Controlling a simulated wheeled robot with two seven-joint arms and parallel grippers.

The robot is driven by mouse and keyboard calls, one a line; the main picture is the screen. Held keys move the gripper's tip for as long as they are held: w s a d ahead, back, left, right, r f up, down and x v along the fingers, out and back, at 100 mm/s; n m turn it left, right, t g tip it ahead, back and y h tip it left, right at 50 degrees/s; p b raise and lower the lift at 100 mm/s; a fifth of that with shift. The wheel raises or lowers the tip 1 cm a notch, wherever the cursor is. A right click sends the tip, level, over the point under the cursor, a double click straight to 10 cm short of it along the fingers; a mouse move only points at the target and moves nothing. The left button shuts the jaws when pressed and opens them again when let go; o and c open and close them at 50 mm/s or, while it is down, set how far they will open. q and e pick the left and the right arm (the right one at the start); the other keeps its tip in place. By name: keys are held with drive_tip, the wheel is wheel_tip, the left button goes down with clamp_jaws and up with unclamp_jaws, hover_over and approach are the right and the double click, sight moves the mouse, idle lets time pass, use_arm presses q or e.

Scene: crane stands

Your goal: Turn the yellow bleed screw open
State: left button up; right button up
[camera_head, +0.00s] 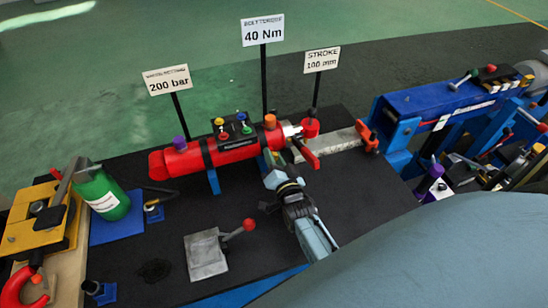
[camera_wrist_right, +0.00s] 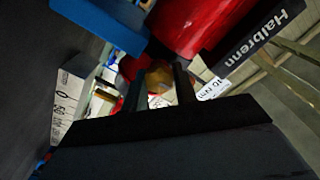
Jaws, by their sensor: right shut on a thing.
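A red cylinder (camera_head: 235,149) lies across blue supports on the black bench in the head view. My right gripper (camera_head: 272,163) reaches up from the lower right to the near side of the cylinder's right end. In the right wrist view, my right gripper (camera_wrist_right: 167,88) has its dark fingers on either side of a rounded ochre-yellow part, which looks like the yellow bleed screw (camera_wrist_right: 158,76). The gripper is shut on it. In the head view the fingers mostly hide the screw. The red cylinder (camera_wrist_right: 195,22) fills the top of the wrist view. My left gripper is not in view.
A grey plate with a red-knobbed lever (camera_head: 207,256) stands in front. A green bottle (camera_head: 103,193) is left. Sign boards (camera_head: 263,30) stand behind.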

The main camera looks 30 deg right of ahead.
drive_tip(key=n, duration=0.4)
drive_tip(key=shift+n, duration=0.4)
drive_tip(key=n, duration=0.5)
drive_tip(key=shift+a, duration=0.1)
drive_tip(key=n, duration=0.4)
drive_tip(key=shift+f+n, duration=0.1)
drive_tip(key=shift+n, duration=0.3)
drive_tip(key=shift+n+b, duration=0.75)
drive_tip(key=shift+n, duration=1.85)
drive_tip(key=o, duration=1)
drive_tip(key=shift+a+f, duration=0.1)
drive_tip(key=shift+a, duration=0.05)
